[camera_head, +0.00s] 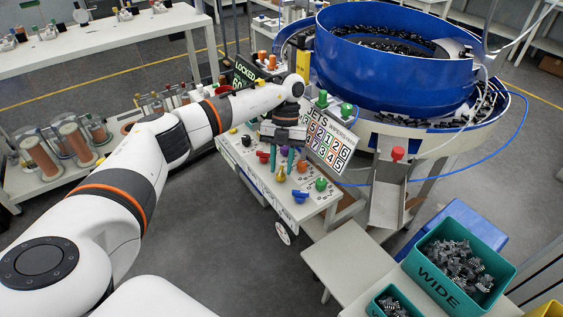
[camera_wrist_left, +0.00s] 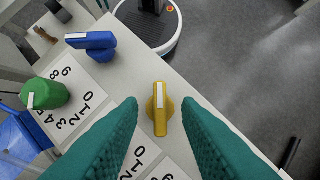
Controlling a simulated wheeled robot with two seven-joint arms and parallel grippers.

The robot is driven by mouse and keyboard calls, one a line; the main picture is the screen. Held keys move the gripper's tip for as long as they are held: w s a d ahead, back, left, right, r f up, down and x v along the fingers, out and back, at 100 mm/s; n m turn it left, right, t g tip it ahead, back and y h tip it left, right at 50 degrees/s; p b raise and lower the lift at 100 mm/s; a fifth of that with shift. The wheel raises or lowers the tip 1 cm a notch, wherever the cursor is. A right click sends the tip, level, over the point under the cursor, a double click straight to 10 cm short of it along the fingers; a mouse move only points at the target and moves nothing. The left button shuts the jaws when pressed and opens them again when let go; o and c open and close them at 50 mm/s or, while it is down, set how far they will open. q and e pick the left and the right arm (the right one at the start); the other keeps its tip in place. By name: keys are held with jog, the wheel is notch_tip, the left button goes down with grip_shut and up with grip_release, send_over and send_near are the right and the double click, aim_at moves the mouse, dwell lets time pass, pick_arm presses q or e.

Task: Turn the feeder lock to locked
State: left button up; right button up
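My left gripper (camera_head: 284,160) is over the knob panel (camera_head: 245,153) in the head view, fingers pointing down. In the left wrist view its teal fingers (camera_wrist_left: 160,103) are apart, one on each side of a yellow knob (camera_wrist_left: 160,118). A gap shows on both sides of the knob, and its pale-marked grip bar lies along the fingers. The yellow knob (camera_head: 281,174) also shows just below the fingers in the head view. The display (camera_head: 246,70) behind reads "LOCKED", partly covered by my arm. No label on the yellow knob is readable. My right gripper is out of view.
A blue knob (camera_wrist_left: 92,42) and a green knob (camera_wrist_left: 46,94) stand near the yellow one, with numbered dials. A "JETS" number board (camera_head: 330,139) stands behind the panel.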

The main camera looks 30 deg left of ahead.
pick_arm(q)
jog(key=v, duration=1.2)
jog(key=shift+b, duration=0.35)
jog(key=shift+f, duration=0.2)
